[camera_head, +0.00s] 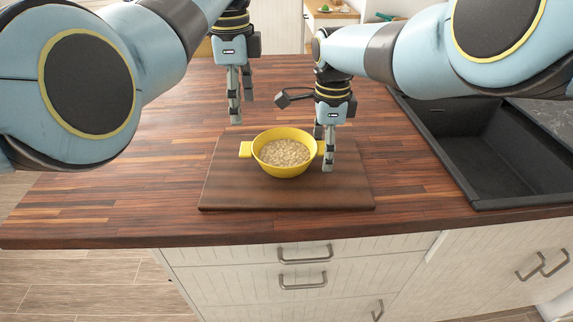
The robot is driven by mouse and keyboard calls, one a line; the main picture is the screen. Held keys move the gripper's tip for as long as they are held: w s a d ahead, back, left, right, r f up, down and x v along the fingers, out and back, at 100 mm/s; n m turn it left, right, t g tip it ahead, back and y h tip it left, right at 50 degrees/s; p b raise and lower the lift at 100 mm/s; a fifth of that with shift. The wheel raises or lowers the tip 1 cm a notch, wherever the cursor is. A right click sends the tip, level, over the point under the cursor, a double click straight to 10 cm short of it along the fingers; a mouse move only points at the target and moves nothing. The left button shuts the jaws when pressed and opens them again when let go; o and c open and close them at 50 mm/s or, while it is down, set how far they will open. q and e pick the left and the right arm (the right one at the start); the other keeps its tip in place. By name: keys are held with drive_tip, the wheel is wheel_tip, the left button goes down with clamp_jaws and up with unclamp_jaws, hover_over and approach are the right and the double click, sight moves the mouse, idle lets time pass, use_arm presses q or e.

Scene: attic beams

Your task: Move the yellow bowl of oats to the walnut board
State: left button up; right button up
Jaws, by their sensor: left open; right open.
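The yellow bowl (268,167) is upright and filled with pale oats (285,153). It stands on the walnut board (230,196), near the middle, with a tab handle pointing left. My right gripper (324,158) is open at the bowl's right rim. Its fingers point down, and I cannot tell whether they touch the bowl. My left gripper (241,110) is open and empty, pointing down over the counter behind the bowl and a little to its left.
The wooden counter (120,200) is clear left of the board. A black sink (480,150) is set in at the right. Drawers with metal handles (303,281) are below the front edge. A wooden surface with a bowl of food (329,10) is in the background.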

drive_tip(key=shift+w+a+r, duration=0.1)
drive_tip(key=shift+r, duration=0.3)
use_arm(q)
drive_tip(key=shift+r, duration=0.25)
use_arm(e)
wheel_tip(320, 180, up, 11)
